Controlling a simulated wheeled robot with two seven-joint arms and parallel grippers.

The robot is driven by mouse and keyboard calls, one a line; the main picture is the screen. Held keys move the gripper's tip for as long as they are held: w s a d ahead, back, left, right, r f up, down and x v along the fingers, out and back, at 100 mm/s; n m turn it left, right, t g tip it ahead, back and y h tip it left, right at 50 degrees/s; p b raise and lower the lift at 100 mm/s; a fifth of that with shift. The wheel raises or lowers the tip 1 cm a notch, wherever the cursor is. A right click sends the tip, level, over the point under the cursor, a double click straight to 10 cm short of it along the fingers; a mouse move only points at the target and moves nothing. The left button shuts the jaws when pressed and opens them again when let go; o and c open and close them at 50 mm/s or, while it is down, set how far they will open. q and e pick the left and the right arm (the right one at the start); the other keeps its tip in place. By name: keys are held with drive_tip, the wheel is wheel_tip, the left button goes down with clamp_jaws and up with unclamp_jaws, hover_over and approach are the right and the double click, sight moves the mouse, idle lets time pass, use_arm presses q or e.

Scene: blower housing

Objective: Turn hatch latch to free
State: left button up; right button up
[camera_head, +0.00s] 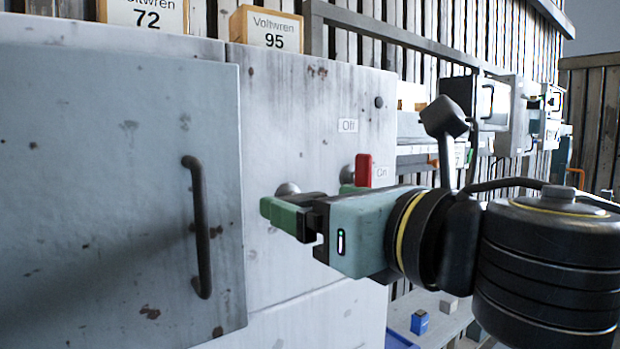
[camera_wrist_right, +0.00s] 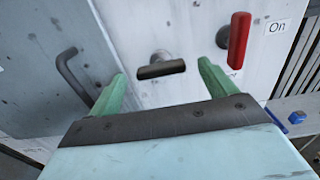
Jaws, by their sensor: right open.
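The hatch latch is a dark bar (camera_wrist_right: 161,70) on a round metal boss, set on the pale housing just right of the hatch. In the right wrist view the bar lies nearly level. In the head view its round boss (camera_head: 287,188) shows, and the rest is largely hidden by my gripper. The grey hatch (camera_head: 120,190) with its dark handle (camera_head: 199,225) looks closed. My right gripper (camera_head: 305,196) is open, its green fingers on either side of the latch. The bar shows between the fingertips without clear contact. My left gripper is not in view.
Boxes marked 72 (camera_head: 148,14) and 95 (camera_head: 270,30) sit on top of the housing. A small blue box (camera_head: 419,322) lies on a low surface at right.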

drive_tip(key=shift+x, duration=1.15)
drive_tip(key=c, duration=1)
